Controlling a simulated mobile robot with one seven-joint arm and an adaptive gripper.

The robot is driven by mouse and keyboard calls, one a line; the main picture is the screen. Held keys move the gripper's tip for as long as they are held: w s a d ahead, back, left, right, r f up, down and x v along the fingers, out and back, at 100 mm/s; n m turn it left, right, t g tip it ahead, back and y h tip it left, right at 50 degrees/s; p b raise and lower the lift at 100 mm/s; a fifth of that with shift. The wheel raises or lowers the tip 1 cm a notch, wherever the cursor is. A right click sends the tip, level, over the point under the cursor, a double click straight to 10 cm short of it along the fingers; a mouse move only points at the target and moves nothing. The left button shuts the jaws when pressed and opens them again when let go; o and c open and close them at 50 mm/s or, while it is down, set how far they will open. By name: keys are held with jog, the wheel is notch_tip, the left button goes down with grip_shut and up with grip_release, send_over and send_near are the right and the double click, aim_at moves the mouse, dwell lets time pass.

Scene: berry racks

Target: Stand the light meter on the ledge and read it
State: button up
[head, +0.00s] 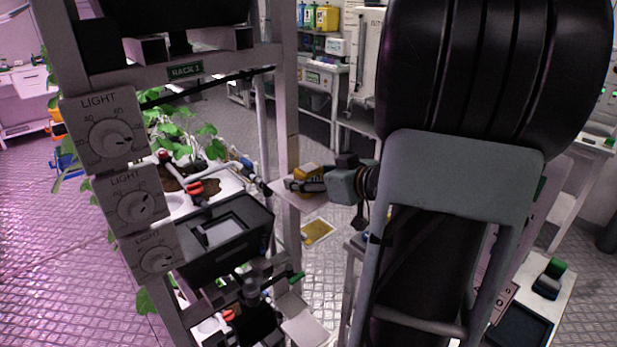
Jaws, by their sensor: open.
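A small yellow and dark block (307,173), which looks like the light meter, is at the small pale ledge (300,201) on the rack's right post. Its face and display are too small to read. My gripper (296,186) is open, with its dark fingers at the block and partly covering it. I cannot tell whether the fingers touch it, or whether its base rests fully on the ledge.
RACK 1 (185,71) stands on the left with plants, hoses and three LIGHT dials (108,138). A dark box (225,240) sits just left of the ledge. A yellow-edged card (317,232) lies below. My arm hides much of the right side.

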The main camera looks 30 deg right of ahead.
jog(key=shift+s+d+r, duration=0.1)
jog(key=shift+s+r, duration=0.15)
jog(key=shift+r, duration=0.05)
jog(key=p+v, duration=0.1)
jog(key=v, duration=1)
jog(key=shift+s, duration=0.25)
jog(key=shift+w, duration=0.1)
